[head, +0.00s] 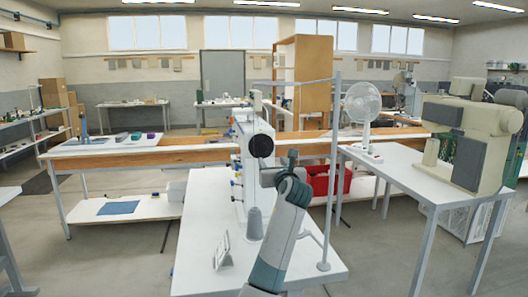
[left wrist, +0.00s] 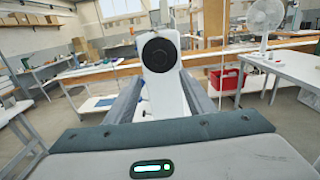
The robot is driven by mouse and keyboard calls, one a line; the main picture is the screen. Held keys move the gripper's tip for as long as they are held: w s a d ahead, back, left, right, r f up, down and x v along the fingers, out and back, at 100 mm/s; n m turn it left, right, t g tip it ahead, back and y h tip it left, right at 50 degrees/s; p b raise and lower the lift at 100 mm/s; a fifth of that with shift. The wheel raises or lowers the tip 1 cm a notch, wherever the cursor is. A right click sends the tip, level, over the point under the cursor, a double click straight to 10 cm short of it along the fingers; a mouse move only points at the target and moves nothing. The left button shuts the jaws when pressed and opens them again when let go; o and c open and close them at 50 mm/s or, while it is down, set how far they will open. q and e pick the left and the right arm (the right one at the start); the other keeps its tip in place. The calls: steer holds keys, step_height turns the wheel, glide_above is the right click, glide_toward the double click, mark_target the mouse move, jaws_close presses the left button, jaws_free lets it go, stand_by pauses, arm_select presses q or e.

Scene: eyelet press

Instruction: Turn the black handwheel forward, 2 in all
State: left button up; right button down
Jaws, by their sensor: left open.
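The black handwheel (head: 261,145) is a round disc on the end of the white press (head: 246,165), which stands on a white table. In the left wrist view the handwheel (left wrist: 159,53) faces me near the top middle, with a small hub at its centre. My left gripper (head: 269,176) is just below and right of the handwheel in the head view. In the left wrist view its two grey fingers (left wrist: 160,100) are spread apart, open and empty, pointing toward the press below the wheel. I cannot tell the exact gap to the wheel. My right gripper is in neither view.
A thin upright post (head: 334,170) with a crossbar stands right of the press. A small white stand (head: 222,250) sits on the front of the table (head: 200,225). A red crate (head: 325,180), a fan (head: 362,105) and a beige machine (head: 470,140) are to the right.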

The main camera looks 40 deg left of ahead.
arm_select(q)
glide_toward(263, 150)
steer(key=x, duration=0.6)
steer(key=shift+w+a+r+p, duration=0.1)
steer(key=shift+a+r+p, duration=0.05)
steer(key=shift+p, duration=0.25)
steer(key=shift+x, duration=0.95)
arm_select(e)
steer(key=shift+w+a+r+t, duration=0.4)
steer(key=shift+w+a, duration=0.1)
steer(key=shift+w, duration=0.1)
arm_select(q)
steer(key=c, duration=1.1)
